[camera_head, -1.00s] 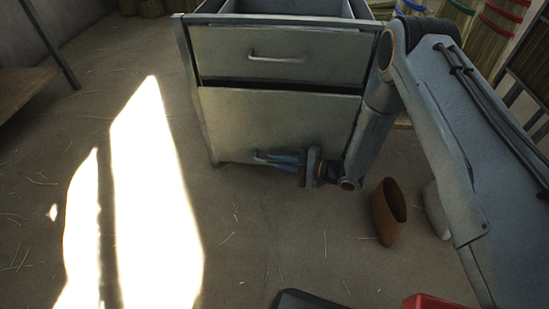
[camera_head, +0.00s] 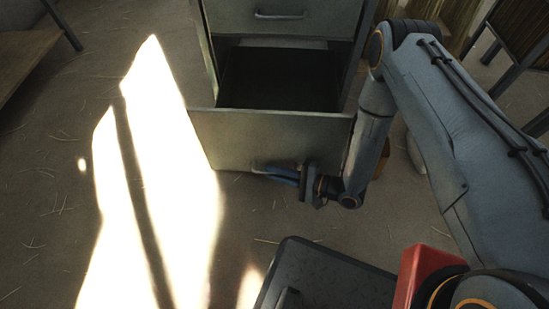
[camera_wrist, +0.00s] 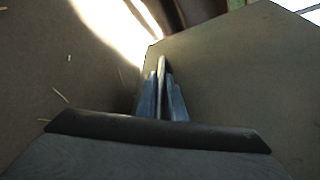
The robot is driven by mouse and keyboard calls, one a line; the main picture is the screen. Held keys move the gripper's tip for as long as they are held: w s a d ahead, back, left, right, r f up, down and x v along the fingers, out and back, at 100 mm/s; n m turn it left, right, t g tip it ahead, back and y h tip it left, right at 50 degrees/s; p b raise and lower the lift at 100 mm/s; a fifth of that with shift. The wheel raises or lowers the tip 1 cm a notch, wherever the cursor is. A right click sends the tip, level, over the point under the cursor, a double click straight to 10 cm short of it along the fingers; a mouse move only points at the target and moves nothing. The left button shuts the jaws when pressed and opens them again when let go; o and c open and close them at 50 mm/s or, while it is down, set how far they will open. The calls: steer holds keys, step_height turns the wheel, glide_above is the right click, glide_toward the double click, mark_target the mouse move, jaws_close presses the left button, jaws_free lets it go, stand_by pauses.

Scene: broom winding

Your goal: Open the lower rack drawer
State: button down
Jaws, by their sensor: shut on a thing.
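The lower rack drawer (camera_head: 270,137) is pulled well out of the grey metal rack (camera_head: 208,62), and its dark interior (camera_head: 280,80) shows from above. My gripper (camera_head: 268,170) is low at the drawer front, shut on the drawer's handle (camera_head: 256,167). In the wrist view the blue fingers of my gripper (camera_wrist: 162,95) close on both sides of the pale handle bar (camera_wrist: 161,70), and the drawer front (camera_wrist: 230,80) fills the right side. The upper drawer (camera_head: 282,15) is closed, with its own bar handle.
Bare floor with straw bits lies left of the rack, with a bright sunlit patch (camera_head: 150,180). A brown pot stands partly hidden behind my arm. A wooden table (camera_head: 25,50) stands at the far left. Bundled straw (camera_head: 455,20) is at the back right.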

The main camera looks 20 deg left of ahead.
steer(key=shift+s+d, duration=0.25)
steer(key=shift+s, duration=0.4)
steer(key=c, duration=1.8)
jaws_free()
steer(key=shift+c, duration=0.2)
steer(key=p+v, duration=0.2)
steer(key=v, duration=0.5)
steer(key=shift+d, duration=0.4)
steer(key=shift+r, duration=0.1)
